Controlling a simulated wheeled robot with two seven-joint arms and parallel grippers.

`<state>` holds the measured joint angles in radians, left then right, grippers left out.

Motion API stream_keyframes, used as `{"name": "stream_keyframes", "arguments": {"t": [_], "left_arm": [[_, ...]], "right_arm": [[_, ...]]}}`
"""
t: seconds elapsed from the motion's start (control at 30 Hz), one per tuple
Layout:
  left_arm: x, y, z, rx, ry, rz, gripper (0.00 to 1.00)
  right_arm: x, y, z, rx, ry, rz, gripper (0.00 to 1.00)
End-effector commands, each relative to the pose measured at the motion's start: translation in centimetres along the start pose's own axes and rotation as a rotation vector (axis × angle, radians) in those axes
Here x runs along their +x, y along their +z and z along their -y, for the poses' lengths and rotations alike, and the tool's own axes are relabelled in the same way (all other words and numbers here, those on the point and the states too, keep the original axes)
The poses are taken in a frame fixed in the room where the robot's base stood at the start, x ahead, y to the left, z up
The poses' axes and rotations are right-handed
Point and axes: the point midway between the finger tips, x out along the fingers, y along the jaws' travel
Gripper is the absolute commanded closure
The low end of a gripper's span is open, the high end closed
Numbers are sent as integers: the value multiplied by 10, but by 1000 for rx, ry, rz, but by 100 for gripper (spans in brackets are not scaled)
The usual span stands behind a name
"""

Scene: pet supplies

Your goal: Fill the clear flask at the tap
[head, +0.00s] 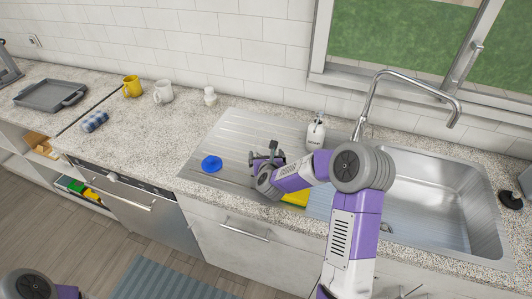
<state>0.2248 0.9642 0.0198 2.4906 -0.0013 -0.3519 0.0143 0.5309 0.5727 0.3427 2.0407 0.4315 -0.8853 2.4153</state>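The tap (415,80) is a tall chrome spout that rises behind the sink and reaches out over it. The steel sink basin (445,190) is at the right and looks empty. I cannot make out a clear flask anywhere in the head view. My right gripper (268,158) is low over the ribbed drainboard, left of the basin and away from the tap. Its fingers are small and dark, and I cannot tell whether they are open or hold something. Only a part of my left arm shows at the bottom left corner; its gripper is out of view.
A round blue item (211,163) lies on the drainboard (240,130). A yellow item (295,198) is partly hidden by my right arm. A white soap dispenser (316,132) stands behind. Yellow (131,86) and white (163,91) mugs stand on the left counter, mostly clear in front.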

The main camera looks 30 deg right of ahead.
Motion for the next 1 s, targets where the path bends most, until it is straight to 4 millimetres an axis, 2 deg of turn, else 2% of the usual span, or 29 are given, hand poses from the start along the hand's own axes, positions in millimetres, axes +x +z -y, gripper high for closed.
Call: {"name": "stream_keyframes", "arguments": {"t": [0.1, 0.4, 0.47, 0.67, 0.77, 1.0], "left_arm": [[0, 0, 0, 0, 0, 0, 57], [0, 0, 0, 0, 0, 0, 57], [0, 0, 0, 0, 0, 0, 57], [0, 0, 0, 0, 0, 0, 57], [-1, 0, 0, 0, 0, 0, 57], [-9, 0, -3, 0, 0, 0, 57]], "right_arm": [[0, 0, 0, -1, 0, 0, 2], [0, 0, 0, -1, 0, 0, 48], [0, 0, 0, 0, 0, 1, 55], [-1, 1, 0, 0, 0, 1, 55], [-4, 8, 0, -1, 1, 3, 55], [-22, 51, 0, 0, 1, 5, 55]]}}
